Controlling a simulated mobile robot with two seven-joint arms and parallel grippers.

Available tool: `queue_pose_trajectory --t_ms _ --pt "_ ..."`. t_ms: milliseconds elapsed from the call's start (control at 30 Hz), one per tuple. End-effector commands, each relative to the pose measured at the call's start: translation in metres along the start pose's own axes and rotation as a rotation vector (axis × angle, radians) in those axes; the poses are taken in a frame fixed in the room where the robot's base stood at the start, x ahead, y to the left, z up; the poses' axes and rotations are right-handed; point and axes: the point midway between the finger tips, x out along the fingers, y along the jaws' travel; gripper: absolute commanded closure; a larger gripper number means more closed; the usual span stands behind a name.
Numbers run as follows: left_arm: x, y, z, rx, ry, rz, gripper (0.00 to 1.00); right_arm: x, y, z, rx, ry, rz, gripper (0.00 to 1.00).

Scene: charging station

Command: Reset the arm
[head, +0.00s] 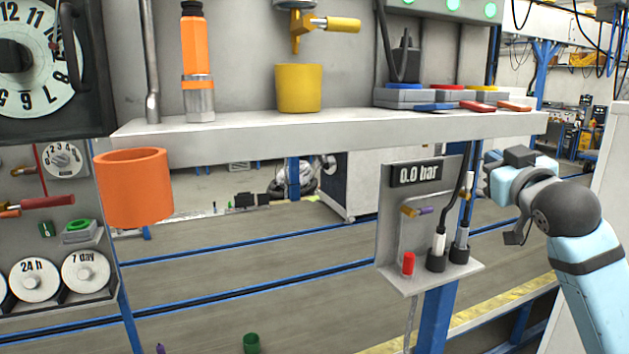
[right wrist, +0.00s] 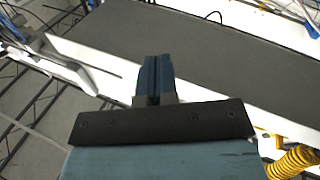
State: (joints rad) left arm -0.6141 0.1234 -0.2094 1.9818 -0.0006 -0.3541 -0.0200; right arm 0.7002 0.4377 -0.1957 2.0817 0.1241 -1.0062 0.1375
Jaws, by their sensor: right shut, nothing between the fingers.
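My right arm comes in from the right in the head view, light blue with a dark grey wrist joint. Its gripper (head: 493,172) is beside the right edge of the panel with the "0.0 bar" display (head: 415,172), apart from it as far as I can see. In the right wrist view the two blue fingers of my right gripper (right wrist: 154,72) are pressed together with nothing between them. Below them there is a grey floor or surface. My left gripper is not in view.
A grey shelf (head: 330,138) crosses the head view, bearing an orange bottle (head: 196,55), a yellow cup (head: 299,88) and several coloured pieces at its right. An orange cup (head: 134,188) hangs at the left. A dial panel (head: 60,235) is at far left. A yellow coiled hose (right wrist: 292,162) shows in the wrist view.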

Motion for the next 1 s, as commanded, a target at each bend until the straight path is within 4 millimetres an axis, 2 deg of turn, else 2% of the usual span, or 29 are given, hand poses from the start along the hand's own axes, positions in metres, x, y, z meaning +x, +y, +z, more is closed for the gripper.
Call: queue_pose_trajectory --t_ms 33,200,300,367,500,600,700,800,1000 --pt "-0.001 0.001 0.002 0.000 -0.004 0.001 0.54 -0.009 -0.018 0.038 0.010 -0.073 -0.022 1.00" --pt "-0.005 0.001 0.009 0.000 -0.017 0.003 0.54 -0.056 -0.066 0.147 0.032 -0.314 -0.080 1.00" --pt "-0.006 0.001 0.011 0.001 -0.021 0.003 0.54 -0.094 -0.091 0.204 0.047 -0.456 -0.112 1.00" --pt "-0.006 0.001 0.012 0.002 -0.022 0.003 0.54 -0.121 -0.104 0.235 0.055 -0.541 -0.131 1.00" --pt "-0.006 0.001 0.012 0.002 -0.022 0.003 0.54 -0.191 -0.133 0.297 0.076 -0.742 -0.172 1.00" --pt "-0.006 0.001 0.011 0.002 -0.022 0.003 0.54 -0.246 -0.150 0.331 0.089 -0.884 -0.201 1.00" --pt "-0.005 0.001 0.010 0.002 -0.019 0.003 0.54 -0.295 -0.161 0.354 0.101 -1.005 -0.221 1.00" --pt "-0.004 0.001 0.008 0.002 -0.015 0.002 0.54 -0.334 -0.168 0.368 0.108 -1.098 -0.237 1.00" --pt "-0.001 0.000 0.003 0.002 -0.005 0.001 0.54 -0.395 -0.177 0.383 0.123 -1.245 -0.261 1.00"
